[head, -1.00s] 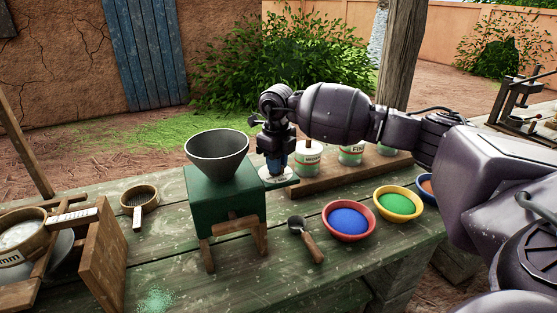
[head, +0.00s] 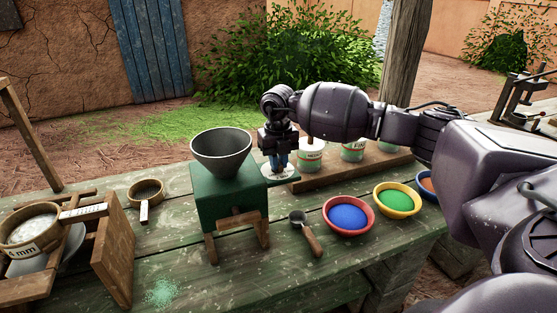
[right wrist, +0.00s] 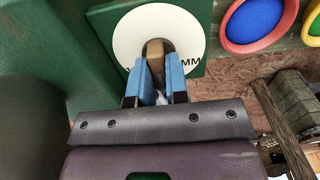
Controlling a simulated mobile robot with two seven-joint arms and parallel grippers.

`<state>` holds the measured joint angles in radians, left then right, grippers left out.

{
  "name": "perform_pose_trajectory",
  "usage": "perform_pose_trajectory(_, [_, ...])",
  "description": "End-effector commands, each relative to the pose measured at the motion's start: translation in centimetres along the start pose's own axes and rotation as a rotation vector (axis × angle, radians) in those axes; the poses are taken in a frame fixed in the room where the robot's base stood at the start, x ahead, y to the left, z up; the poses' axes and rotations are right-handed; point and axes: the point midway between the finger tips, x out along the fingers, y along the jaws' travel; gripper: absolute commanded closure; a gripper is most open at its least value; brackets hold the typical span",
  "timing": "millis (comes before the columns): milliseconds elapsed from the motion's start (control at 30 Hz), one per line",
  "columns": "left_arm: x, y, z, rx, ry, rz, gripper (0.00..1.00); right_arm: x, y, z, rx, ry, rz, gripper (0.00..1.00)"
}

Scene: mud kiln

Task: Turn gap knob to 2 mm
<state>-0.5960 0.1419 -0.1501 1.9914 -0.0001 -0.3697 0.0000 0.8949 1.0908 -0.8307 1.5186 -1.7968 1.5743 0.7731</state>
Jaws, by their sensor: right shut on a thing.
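The green mill (head: 232,196) with its grey hopper (head: 222,150) stands on the table. The gap knob (right wrist: 154,52) is a brown grip on a round white dial (right wrist: 130,35), seen in the right wrist view. My right gripper (right wrist: 158,82) points down over the dial, its blue fingers shut on the knob. In the head view the right gripper (head: 279,160) is at the mill's right side, above the dial plate. My left gripper is not in view.
Labelled jars (head: 310,158) stand on a wooden rack (head: 345,174) right of the gripper. A scoop (head: 306,232) and bowls of blue (head: 348,216) and green (head: 397,201) powder lie in front. A wooden sieve frame (head: 115,250) is at left.

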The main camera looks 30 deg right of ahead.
Motion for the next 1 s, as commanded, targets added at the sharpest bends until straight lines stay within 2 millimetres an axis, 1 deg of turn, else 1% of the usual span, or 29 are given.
perform_pose_trajectory(267, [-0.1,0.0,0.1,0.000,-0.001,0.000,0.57,-0.1,0.0,0.1,0.001,-0.002,0.000,1.00])
perform_pose_trajectory(300, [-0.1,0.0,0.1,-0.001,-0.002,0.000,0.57,-0.1,0.0,0.1,0.001,-0.002,0.000,0.84])
perform_pose_trajectory(467, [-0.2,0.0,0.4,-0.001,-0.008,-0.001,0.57,-0.1,0.0,0.0,0.001,-0.002,0.000,0.60])
perform_pose_trajectory(767, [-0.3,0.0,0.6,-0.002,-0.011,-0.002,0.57,-0.2,0.0,0.0,0.000,-0.001,0.000,0.60])
perform_pose_trajectory(867, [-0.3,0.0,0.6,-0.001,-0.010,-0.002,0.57,-0.9,0.0,0.1,0.000,-0.003,0.000,0.60])
perform_pose_trajectory(1000, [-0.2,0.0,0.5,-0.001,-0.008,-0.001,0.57,-2.9,0.0,0.1,-0.001,-0.004,0.001,0.60])
